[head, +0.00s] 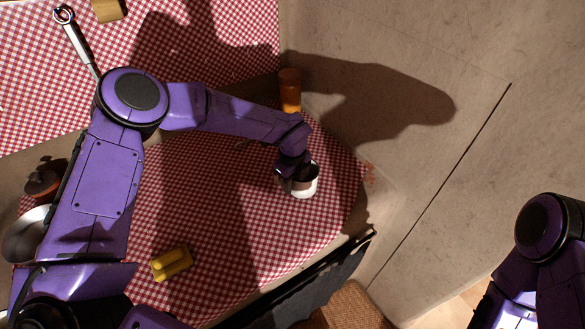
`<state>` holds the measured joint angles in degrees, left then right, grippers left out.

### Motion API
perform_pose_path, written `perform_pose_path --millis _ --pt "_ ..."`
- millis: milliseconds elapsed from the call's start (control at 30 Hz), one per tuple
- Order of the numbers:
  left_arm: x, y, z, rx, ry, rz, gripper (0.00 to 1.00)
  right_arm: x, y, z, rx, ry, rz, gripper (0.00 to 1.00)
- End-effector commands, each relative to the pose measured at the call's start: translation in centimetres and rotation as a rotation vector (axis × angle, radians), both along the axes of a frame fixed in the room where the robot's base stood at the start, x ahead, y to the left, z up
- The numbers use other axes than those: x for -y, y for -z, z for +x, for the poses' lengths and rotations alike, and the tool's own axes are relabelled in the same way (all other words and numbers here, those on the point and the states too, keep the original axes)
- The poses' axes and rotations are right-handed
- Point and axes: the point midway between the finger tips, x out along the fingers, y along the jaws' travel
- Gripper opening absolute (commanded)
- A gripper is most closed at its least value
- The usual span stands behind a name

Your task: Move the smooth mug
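A small white mug (306,187) with a dark inside stands on the red-and-white checked cloth, near the cloth's right side. My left arm reaches over from the left, and my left gripper (291,174) is at the mug's upper left rim. The wrist covers part of the mug and most of the fingers, so I cannot tell whether they are closed on it. My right arm shows at the lower right edge, and its gripper is out of the picture.
An orange-brown jar (290,91) stands behind the mug near the wall. A yellow item (172,263) lies at the front left. A pan (26,236) and a lidded brown pot (42,183) are at the far left. A utensil (74,41) lies on the upper cloth. The cloth's middle is clear.

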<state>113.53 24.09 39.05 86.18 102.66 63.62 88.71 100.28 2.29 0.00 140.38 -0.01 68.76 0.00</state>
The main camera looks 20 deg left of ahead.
Motion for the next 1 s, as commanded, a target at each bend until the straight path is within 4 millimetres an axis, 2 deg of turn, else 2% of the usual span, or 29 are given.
perform_pose_path --millis 200,433,533,800,1000 --pt "-0.1 1.2 0.0 0.001 0.000 0.000 0.34 0.0 -0.4 0.0 0.000 0.000 0.000 0.00" --pt "0.0 1.3 0.0 0.001 0.001 0.000 0.34 0.0 -0.3 0.0 0.000 0.000 0.000 0.00" --pt "0.0 1.3 0.0 0.001 0.001 0.000 0.02 0.0 -0.3 0.0 0.000 0.000 0.000 0.00" --pt "0.1 1.3 -0.1 0.000 0.001 -0.001 0.00 0.0 -0.2 0.0 0.000 0.000 0.000 0.00" --pt "1.3 1.4 -0.4 0.000 0.004 -0.002 0.00 0.0 0.4 0.0 0.000 0.000 0.000 0.00"
